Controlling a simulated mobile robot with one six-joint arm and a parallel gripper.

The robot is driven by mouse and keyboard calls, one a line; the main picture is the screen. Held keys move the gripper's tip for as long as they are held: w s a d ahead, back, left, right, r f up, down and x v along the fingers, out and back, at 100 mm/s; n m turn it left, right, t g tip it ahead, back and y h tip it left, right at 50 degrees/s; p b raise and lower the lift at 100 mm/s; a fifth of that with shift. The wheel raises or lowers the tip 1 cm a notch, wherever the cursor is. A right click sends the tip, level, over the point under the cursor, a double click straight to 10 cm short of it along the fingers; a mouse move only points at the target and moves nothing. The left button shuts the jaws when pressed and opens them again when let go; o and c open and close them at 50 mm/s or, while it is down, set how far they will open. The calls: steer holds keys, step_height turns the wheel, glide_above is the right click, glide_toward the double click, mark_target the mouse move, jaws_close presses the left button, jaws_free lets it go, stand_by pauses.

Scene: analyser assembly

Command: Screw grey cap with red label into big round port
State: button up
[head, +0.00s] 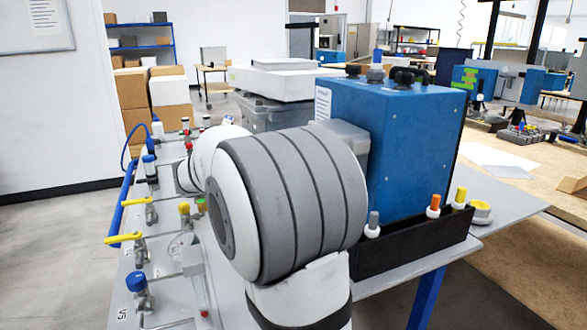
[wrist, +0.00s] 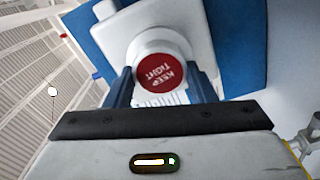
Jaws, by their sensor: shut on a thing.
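In the wrist view, my gripper (wrist: 162,88) has its two blue fingers shut on the pale grey cap (wrist: 150,48), whose round red label (wrist: 161,74) reads "KEEP TIGHT". The label faces the camera and its text appears upside down. Behind the cap is a white plate (wrist: 187,38) on a blue housing (wrist: 235,40). The cap lines up with this plate, but I cannot tell whether they touch. The big round port cannot be made out. In the head view, the blue analyser box (head: 395,150) stands behind my arm, and my gripper and the cap are hidden.
A black tray (head: 420,245) with small orange, yellow and grey-topped parts runs along the box's front. Yellow-handled valves (head: 125,239) and a blue-capped fitting (head: 137,282) stand on the grey table at left. A yellow-and-white ring part (head: 481,212) lies at right.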

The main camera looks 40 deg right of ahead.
steer(key=shift+m+b, duration=1.2)
steer(key=shift+b, duration=0.8)
steer(key=shift+m+b, duration=0.3)
steer(key=shift+b, duration=0.2)
steer(key=shift+c, duration=0.6)
steer(key=o, duration=1.1)
steer(key=shift+r, duration=0.2)
steer(key=shift+c, duration=0.2)
steer(key=o, duration=0.3)
steer(key=shift+f, duration=0.1)
steer(key=shift+o, duration=0.2)
steer(key=v, duration=0.7)
